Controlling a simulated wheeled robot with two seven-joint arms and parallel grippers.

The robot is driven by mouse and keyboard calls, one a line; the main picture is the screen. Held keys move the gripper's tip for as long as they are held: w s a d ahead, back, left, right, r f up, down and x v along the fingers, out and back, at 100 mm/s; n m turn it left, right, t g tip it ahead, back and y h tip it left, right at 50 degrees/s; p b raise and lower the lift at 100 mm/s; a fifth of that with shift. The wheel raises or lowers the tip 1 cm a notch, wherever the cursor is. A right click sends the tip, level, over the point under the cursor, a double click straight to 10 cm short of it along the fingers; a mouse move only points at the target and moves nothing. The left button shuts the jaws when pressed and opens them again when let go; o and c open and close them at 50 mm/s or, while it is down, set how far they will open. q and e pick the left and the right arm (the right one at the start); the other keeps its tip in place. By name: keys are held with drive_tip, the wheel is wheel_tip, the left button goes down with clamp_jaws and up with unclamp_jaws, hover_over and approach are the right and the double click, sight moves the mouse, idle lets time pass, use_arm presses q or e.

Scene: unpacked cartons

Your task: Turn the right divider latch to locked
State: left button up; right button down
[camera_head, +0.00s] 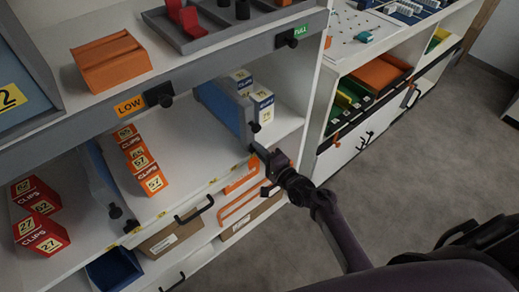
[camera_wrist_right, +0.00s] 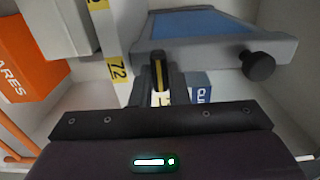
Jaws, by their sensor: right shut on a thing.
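The right divider (camera_head: 222,106) is a blue-grey panel standing on the middle shelf, with a black knob (camera_head: 255,128) at its front end. In the right wrist view the divider (camera_wrist_right: 195,27) lies across the top, and its knob (camera_wrist_right: 258,66) is to the right of my fingers. My right gripper (camera_head: 261,154) is at the shelf's front edge, just below the divider's front end. In the wrist view the right gripper (camera_wrist_right: 160,80) is shut on a small part at the divider's front, apparently the latch, mostly hidden between the fingers. My left gripper is out of view.
Open floor (camera_head: 400,170) lies to the right.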

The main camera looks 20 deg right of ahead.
idle(0.3)
drive_tip(key=c, duration=1.4)
unclamp_jaws()
drive_tip(key=shift+s, duration=0.1)
drive_tip(key=v, duration=0.7)
drive_tip(key=shift+s+d, duration=0.2)
drive_tip(key=shift+s, duration=0.05)
